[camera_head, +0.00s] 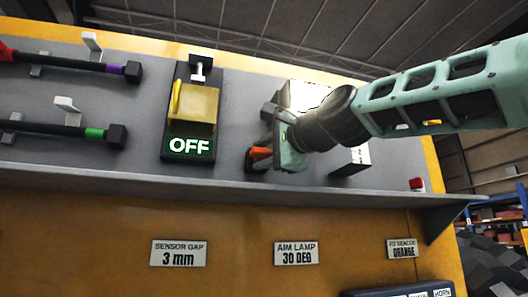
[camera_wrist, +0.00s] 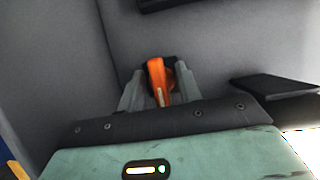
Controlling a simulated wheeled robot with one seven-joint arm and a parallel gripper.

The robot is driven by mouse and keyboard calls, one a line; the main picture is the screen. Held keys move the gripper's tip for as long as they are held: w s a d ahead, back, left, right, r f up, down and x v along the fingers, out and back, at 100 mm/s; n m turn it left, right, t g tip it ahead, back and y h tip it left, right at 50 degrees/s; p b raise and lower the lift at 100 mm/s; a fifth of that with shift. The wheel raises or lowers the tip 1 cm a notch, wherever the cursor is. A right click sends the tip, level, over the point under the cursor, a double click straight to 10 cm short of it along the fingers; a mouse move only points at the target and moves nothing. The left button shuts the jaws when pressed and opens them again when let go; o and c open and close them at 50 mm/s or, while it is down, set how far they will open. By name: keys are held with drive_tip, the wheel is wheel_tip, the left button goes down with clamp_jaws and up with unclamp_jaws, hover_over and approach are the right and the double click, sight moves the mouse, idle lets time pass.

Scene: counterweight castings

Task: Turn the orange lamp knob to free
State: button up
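The orange lamp knob (camera_head: 262,153) sits on the grey panel above the "AIM LAMP 30 DEG" plate (camera_head: 296,253). In the wrist view the orange knob (camera_wrist: 158,82) lies between my two grey fingertips, tilted slightly, with a pale mark at its near end. My gripper (camera_wrist: 160,92) straddles it, one finger on each side. The frames do not show clearly whether both fingers touch it. In the head view my gripper (camera_head: 280,150) hides part of the knob and its base. Any setting labels around the knob cannot be read.
Left of the knob is a dark plate with a yellow cover (camera_head: 200,105) and a lit "OFF" sign (camera_head: 189,146). A pale block (camera_head: 352,160) stands to the right, partly behind my arm. A red button (camera_head: 417,184) is farther right. A ledge (camera_head: 230,187) runs below the panel.

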drive_tip(key=c, duration=0.6)
drive_tip(key=shift+c, duration=0.2)
drive_tip(key=shift+p, duration=0.35)
drive_tip(key=n+p, duration=0.1)
drive_tip(key=n+h+p, duration=0.1)
drive_tip(key=p, duration=0.1)
drive_tip(key=shift+r+g, duration=0.25)
drive_tip(key=shift+g, duration=0.15)
drive_tip(key=n+h+p, duration=0.1)
drive_tip(key=n+p, duration=0.2)
drive_tip(key=n+h, duration=0.1)
drive_tip(key=n+h+p, duration=0.1)
drive_tip(key=n+p, duration=0.1)
drive_tip(key=n, duration=0.1)
drive_tip(key=shift+f+g+h, duration=0.25)
drive_tip(key=shift+g+h, duration=0.05)
drive_tip(key=shift+h, duration=0.1)
drive_tip(key=n+h, duration=0.2)
drive_tip(key=n, duration=0.1)
drive_tip(key=shift+n, duration=0.3)
drive_tip(key=shift+h, duration=0.3)
